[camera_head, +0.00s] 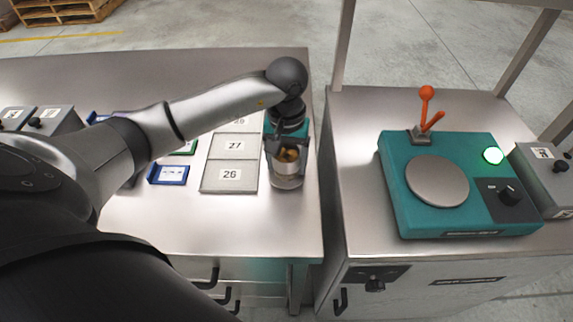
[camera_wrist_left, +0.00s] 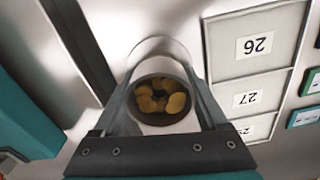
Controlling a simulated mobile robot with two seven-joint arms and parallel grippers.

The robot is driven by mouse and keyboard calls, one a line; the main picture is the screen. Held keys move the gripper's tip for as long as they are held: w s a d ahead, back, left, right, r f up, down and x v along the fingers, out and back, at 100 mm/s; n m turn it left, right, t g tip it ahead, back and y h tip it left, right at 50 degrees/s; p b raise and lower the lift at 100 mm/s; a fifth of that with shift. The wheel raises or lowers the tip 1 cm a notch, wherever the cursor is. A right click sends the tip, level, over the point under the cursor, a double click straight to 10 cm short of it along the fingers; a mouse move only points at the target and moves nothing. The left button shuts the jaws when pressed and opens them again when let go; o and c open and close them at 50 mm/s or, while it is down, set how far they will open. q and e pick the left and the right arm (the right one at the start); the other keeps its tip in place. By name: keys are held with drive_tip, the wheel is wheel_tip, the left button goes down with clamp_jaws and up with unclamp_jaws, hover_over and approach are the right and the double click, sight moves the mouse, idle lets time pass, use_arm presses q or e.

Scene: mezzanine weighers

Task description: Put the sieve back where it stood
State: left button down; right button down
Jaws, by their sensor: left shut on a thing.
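My left gripper (camera_head: 287,148) is shut on a small round metal-sided vessel (camera_head: 286,168), which looks like the sieve. Yellow-brown lumps show inside it. In the left wrist view the sieve (camera_wrist_left: 158,128) sits between the two fingers, its round opening facing the camera. It is near the right edge of the left steel table (camera_head: 240,232), just right of the numbered plates. I cannot tell whether its underside touches the table. The numbered plates, 26 (camera_head: 230,176) and 27 (camera_head: 235,146), look empty. My right gripper is not in view.
A teal weigher (camera_head: 395,200) with a round steel pan (camera_head: 437,181), orange-knobbed lever and lit green lamp stands on the right cabinet. A narrow gap divides the table from the cabinet. A blue-framed label (camera_head: 168,175) lies left of the plates. The table's front is clear.

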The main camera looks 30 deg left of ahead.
sight(286, 153)
use_arm(q)
drive_tip(key=shift+f, duration=0.55)
drive_tip(key=shift+f, duration=0.15)
unclamp_jaws()
drive_tip(key=shift+r, duration=0.45)
wheel_tip(286, 153, up, 12)
drive_tip(key=shift+f+p, duration=0.25)
drive_tip(key=shift+p, duration=0.25)
drive_tip(key=shift+s+f, duration=0.1)
